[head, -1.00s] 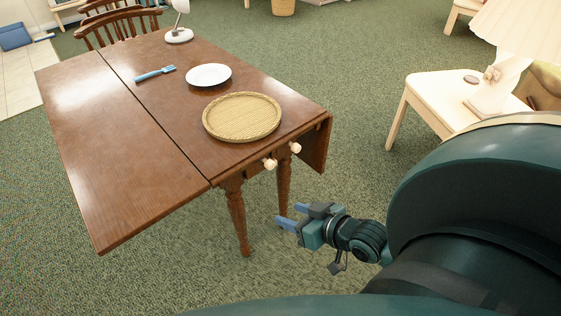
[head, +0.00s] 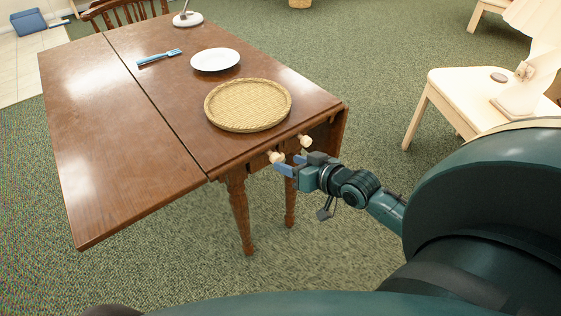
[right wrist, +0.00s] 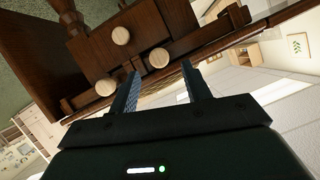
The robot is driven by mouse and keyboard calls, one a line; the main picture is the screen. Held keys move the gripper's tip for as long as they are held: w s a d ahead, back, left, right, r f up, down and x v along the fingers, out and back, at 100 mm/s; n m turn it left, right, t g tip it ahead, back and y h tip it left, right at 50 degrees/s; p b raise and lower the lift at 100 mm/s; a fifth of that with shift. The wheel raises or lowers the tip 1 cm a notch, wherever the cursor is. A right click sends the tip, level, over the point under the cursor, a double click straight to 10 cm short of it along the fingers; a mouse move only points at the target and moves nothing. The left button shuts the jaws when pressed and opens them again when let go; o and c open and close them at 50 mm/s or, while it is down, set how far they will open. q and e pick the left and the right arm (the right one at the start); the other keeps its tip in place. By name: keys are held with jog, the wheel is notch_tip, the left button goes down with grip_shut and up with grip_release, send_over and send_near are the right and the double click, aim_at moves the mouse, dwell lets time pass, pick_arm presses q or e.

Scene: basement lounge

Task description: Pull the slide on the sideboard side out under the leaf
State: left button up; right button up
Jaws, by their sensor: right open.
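The brown wooden drop-leaf table (head: 180,125) has its left leaf (head: 95,150) level with the top, and its right leaf hangs down. Pale round knobs stick out of the near end under the top: a left knob (head: 276,157) and a right knob (head: 305,140). The right wrist view shows three knobs, one (right wrist: 159,57) just beyond and between the fingertips, the others (right wrist: 120,35) (right wrist: 105,87) to its left. My right gripper (head: 287,164) is open and empty, close to the left knob; contact cannot be told. My left gripper is out of view.
A turned table leg (head: 240,215) stands below the near end. A pale side table (head: 465,95) stands right; carpet between is clear.

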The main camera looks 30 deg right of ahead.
aim_at(279, 159)
jog(key=shift+b+x, duration=0.35)
jog(key=shift+x, duration=2)
grip_shut()
